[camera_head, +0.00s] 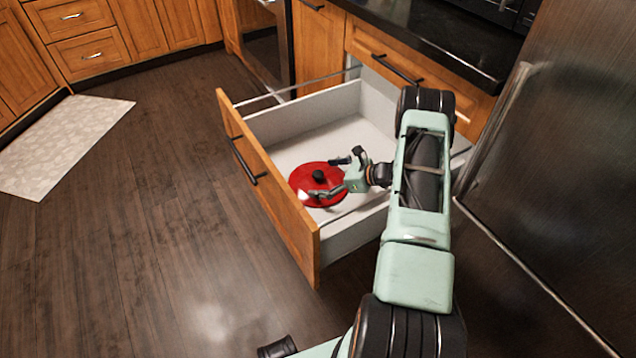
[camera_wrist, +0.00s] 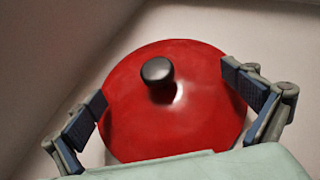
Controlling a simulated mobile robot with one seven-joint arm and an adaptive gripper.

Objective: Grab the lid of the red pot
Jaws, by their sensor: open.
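The red lid (camera_head: 307,181) with its round black knob (camera_head: 319,176) is inside the open drawer, near the drawer's front. In the wrist view the red lid (camera_wrist: 190,115) fills the middle, and its black knob (camera_wrist: 157,71) stands up from the centre. The pot body under the lid cannot be made out. My gripper (camera_head: 332,177) is open over the right side of the lid. In the wrist view my gripper's fingers (camera_wrist: 172,100) are spread wide on either side of the lid, with the knob between and beyond them. Nothing is held.
The pulled-out drawer (camera_head: 274,206) has a wooden front and pale walls around the lid. The rest of its floor looks empty. A refrigerator (camera_head: 560,170) stands close to the right of my arm. A dark counter (camera_head: 430,40) is behind. A pale mat (camera_head: 62,142) lies on open floor.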

